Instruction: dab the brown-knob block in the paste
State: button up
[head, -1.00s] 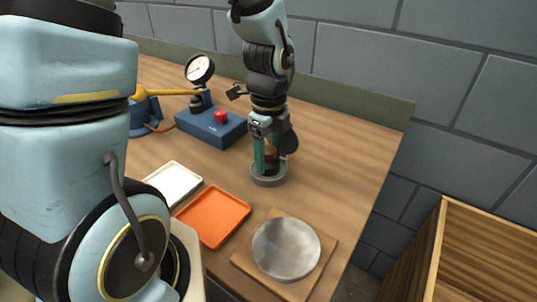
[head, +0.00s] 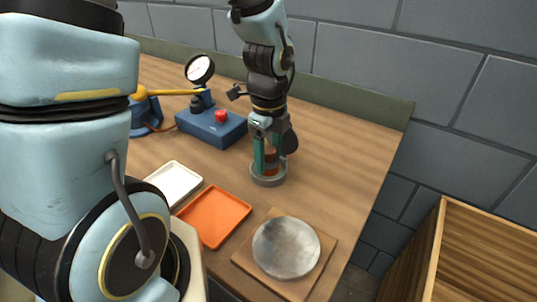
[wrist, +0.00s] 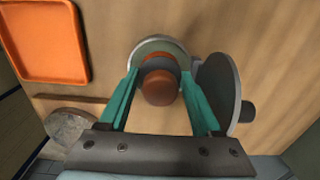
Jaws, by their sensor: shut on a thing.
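The block's brown knob (wrist: 160,87) is between the two green fingers of my gripper (wrist: 163,98) in the wrist view. My gripper is shut on the block, which also shows in the head view (head: 270,156). A reddish-brown part shows under the knob. Block and fingertips are down at a round grey dish (head: 268,180), whose rim curves round them; it shows in the wrist view (wrist: 160,43). The paste and the block's underside are hidden, so I cannot tell how deep the block sits.
An orange tray (head: 214,216), a white tray (head: 175,184) and a round metal plate on a wooden board (head: 286,247) lie nearer. A blue box with a red button (head: 212,127) and a gauge (head: 200,69) stand behind left. A grey disc (wrist: 218,92) is close beside my gripper.

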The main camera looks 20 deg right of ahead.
aim_at(269, 149)
notch_tip(269, 149, up, 7)
jog(key=p, duration=0.7)
dwell(0.8)
